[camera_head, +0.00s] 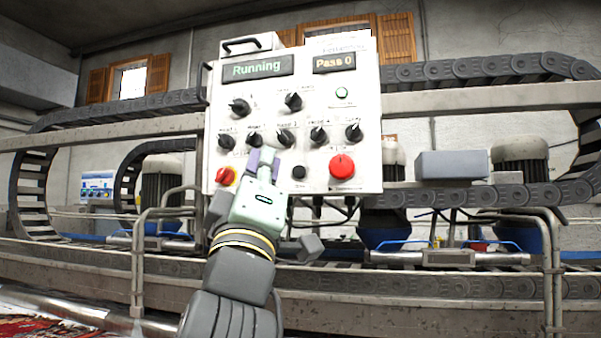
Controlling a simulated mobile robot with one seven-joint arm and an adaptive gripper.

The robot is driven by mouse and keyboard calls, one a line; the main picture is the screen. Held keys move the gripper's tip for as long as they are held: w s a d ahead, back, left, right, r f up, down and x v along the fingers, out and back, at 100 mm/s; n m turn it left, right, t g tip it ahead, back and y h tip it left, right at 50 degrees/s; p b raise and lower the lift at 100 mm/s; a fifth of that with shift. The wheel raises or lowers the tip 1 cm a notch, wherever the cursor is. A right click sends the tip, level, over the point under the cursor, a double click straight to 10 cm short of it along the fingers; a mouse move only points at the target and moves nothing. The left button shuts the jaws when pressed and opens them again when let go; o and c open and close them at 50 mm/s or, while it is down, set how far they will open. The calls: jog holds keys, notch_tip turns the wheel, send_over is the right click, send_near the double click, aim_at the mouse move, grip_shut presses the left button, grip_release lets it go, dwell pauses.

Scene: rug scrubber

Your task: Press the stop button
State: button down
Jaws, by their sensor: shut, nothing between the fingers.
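The control panel (365,120) is a white box facing me. A large round red button (342,167), which looks like the stop button, sits at its lower right under a small knob. My gripper (263,157) is shut and empty, in front of the panel's lower left. Its fingertips point up toward the panel, to the left of the red button and clearly apart from it in the picture. I cannot tell how far the fingertips are from the panel face. The displays read "Running" (257,68) and "Pass 0" (334,63).
Several black knobs (293,102) cover the panel's middle. A small black button (299,172) lies between my gripper and the red button. Metal rails (460,212) run below.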

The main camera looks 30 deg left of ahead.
aim_at(299, 172)
jog(key=shift+w, duration=0.1)
jog(key=shift+w+a+p, duration=0.2)
jog(key=shift+w+a, duration=0.15)
jog(key=shift+w, duration=1.05)
jog(key=shift+w+a+p, duration=0.15)
jog(key=shift+w+a, duration=0.25)
jog(key=shift+w, duration=1)
jog(key=shift+w+a+p, duration=0.2)
jog(key=shift+w+a, duration=0.15)
jog(key=shift+w, duration=1.15)
jog(key=shift+w+a, duration=0.1)
jog(key=shift+w, duration=0.25)
jog(key=shift+w+a, duration=0.1)
jog(key=shift+w, duration=0.25)
jog(key=shift+s+d, duration=0.2)
jog(key=shift+s, duration=0.55)
jog(key=shift+s, duration=0.1)
